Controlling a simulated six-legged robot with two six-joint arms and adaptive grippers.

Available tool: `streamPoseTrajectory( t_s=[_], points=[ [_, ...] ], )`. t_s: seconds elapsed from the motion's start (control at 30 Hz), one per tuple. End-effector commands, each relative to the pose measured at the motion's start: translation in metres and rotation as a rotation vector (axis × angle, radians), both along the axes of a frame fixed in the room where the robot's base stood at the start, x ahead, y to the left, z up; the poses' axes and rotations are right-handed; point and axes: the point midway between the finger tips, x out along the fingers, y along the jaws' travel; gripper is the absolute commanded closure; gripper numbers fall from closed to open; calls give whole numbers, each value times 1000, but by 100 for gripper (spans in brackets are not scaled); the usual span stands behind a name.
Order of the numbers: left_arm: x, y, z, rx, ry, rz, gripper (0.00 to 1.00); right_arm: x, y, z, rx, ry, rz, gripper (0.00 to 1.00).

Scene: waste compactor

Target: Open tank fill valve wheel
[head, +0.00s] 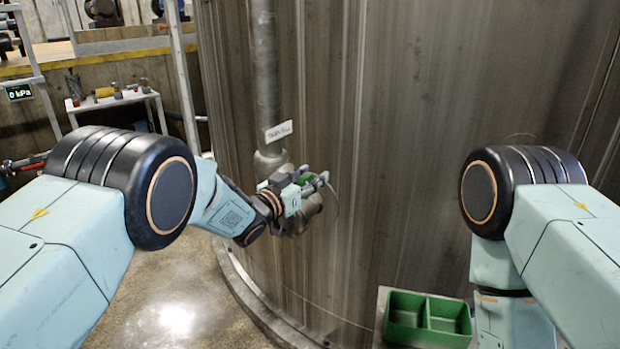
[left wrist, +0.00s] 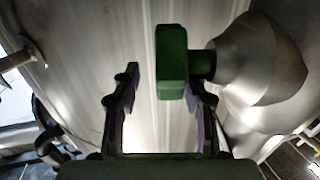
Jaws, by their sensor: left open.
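The green valve wheel (left wrist: 172,62) shows edge-on in the left wrist view, joined by a short stem to the grey metal valve body (left wrist: 258,62) at its right. My left gripper (left wrist: 163,82) is open, its two fingers pointing at the wheel. The wheel's near end lies between the fingertips, close to the right-hand finger, with a clear gap to the left-hand one. In the head view my left gripper (head: 316,182) is at the valve and covers most of it; a bit of green shows there. My right gripper is out of view.
A vertical pipe (head: 265,80) with a white label (head: 278,131) runs down the large metal tank (head: 400,120) to the valve. A green divided bin (head: 428,318) stands low in front, near my right arm. A small shelf (head: 112,100) and a pressure display (head: 19,92) are at left.

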Motion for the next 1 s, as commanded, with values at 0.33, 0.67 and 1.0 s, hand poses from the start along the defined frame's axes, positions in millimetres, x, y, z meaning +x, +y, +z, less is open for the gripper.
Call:
streamPoseTrajectory(
  t_s=[0.33, 0.67, 1.0],
  points=[
    [3, 1, 0, 0, 1, 3, 57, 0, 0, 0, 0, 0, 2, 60],
    [3, 1, 0, -1, 1, 3, 80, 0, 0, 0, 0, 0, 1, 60],
    [3, 1, 0, 0, 1, 4, 100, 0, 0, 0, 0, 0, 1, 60]
  ],
)
